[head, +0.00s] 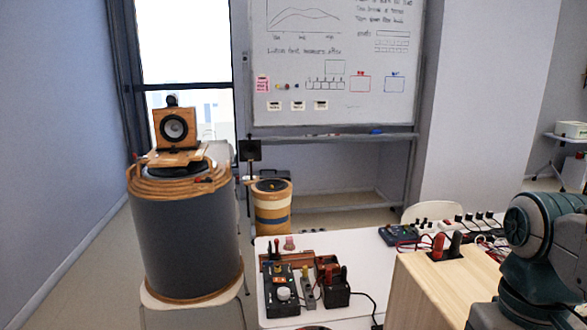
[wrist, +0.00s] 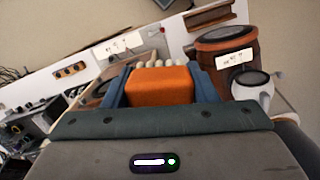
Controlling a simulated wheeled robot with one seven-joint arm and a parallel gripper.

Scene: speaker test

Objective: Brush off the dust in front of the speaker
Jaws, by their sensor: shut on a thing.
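The speaker (head: 175,128) is a small wooden box with a dark round cone, at the left of the head view. It stands on a wooden board on top of a large grey drum (head: 190,245) rimmed with coiled wooden bands. I cannot make out dust in front of it. In the wrist view my gripper (wrist: 160,84) has its blue fingers shut on an orange block (wrist: 160,86). Cream tufts show along its far edge, so it looks like a brush. The head view shows my arm at the right, but not my gripper. I cannot identify the speaker in the wrist view.
A white table (head: 345,250) carries a black device (head: 284,292), a red-topped black box (head: 333,285) and cables. A wooden cabinet (head: 440,290) stands close at the right. A smaller banded drum (head: 272,210) is behind. A whiteboard (head: 335,60) is at the back.

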